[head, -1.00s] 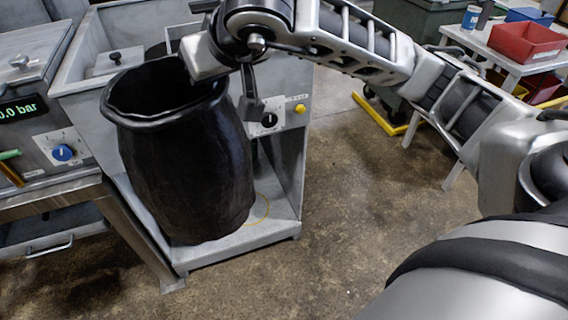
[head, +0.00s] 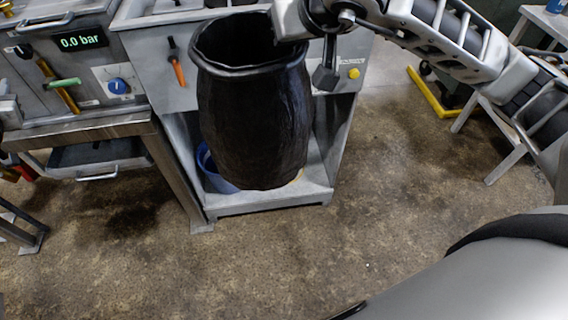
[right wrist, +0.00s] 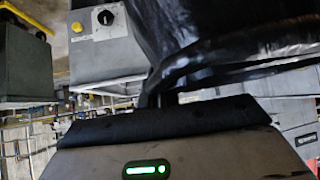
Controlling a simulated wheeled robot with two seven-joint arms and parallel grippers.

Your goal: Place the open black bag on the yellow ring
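The open black bag (head: 255,120) hangs upright with its wide mouth facing up, in front of the compactor's open lower bay. My right gripper (head: 292,25) is at the right side of the bag's rim and is shut on it. In the right wrist view the black plastic (right wrist: 235,40) runs up from between the short fingers (right wrist: 165,98). A small bit of the yellow ring (head: 299,175) shows on the bay's floor plate, beside the bag's lower right edge. The bag hides the rest of it. My left gripper is not in view.
The compactor's grey floor plate (head: 270,200) lies below the bag. A blue bucket (head: 207,168) stands in the bay behind the bag's left side. A metal bench (head: 75,130) with a 0.0 bar display is at left. The concrete floor in front is clear.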

